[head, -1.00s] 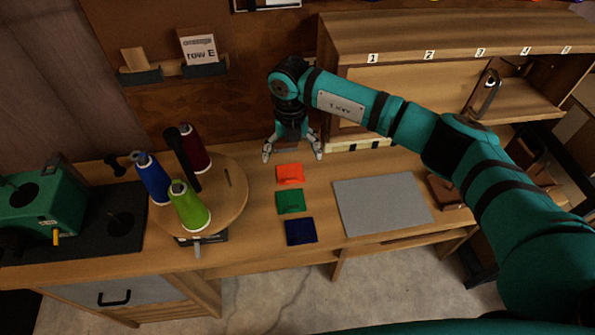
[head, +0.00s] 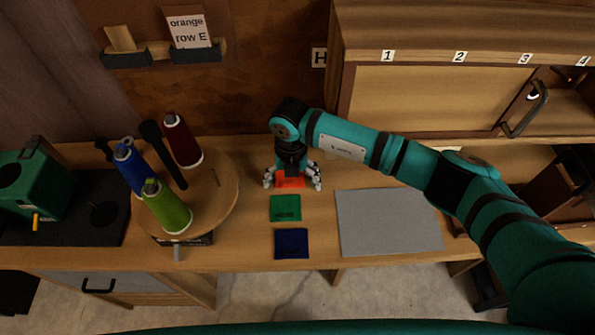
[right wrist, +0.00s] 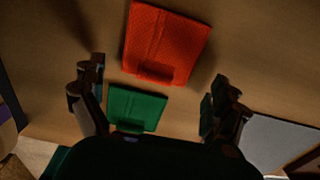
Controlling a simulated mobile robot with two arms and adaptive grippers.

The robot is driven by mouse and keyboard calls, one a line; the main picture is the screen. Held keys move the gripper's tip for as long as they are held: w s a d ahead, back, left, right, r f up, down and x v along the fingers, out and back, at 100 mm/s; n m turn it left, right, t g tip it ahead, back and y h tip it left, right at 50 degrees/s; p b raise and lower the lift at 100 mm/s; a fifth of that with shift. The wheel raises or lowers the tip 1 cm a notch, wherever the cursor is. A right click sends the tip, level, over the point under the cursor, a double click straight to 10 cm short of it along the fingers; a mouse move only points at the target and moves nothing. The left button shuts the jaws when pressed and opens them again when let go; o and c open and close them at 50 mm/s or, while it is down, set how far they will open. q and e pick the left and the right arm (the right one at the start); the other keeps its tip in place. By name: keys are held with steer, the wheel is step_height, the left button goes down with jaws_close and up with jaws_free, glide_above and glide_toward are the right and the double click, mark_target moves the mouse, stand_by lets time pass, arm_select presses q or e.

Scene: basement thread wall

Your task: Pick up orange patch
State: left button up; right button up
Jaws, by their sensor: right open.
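The orange patch (head: 290,182) lies flat on the wooden bench, at the top of a column of patches. It also shows in the right wrist view (right wrist: 165,45), whole and beyond my fingertips. My right gripper (head: 292,184) is open and empty, pointing down over the orange patch with one finger on each side of it. In the right wrist view its fingers (right wrist: 155,92) are spread wide, and nothing is between them in contact. Whether the fingertips touch the bench cannot be told. My left gripper is not seen.
A green patch (head: 285,208) and a blue patch (head: 291,243) lie in front of the orange one. A grey mat (head: 388,222) is to the right. A round wooden stand (head: 222,195) with thread cones is to the left. A card reading "orange row E" (head: 187,28) stands on the wall.

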steer(key=shift+s+a+r, duration=0.15)
steer(key=shift+a, duration=0.05)
steer(key=shift+s+a+r, duration=0.1)
steer(key=shift+s+a, duration=0.05)
steer(key=shift+s, duration=0.05)
steer(key=c, duration=0.6)
steer(key=shift+w, duration=0.1)
steer(key=shift+c, duration=1.2)
steer(key=c, duration=0.3)
steer(key=shift+c, duration=1.4)
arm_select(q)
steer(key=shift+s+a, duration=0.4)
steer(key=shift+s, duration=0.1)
arm_select(e)
steer(key=shift+c, duration=0.3)
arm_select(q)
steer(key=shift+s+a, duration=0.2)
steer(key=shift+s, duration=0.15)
arm_select(e)
steer(key=shift+s+f, duration=0.2)
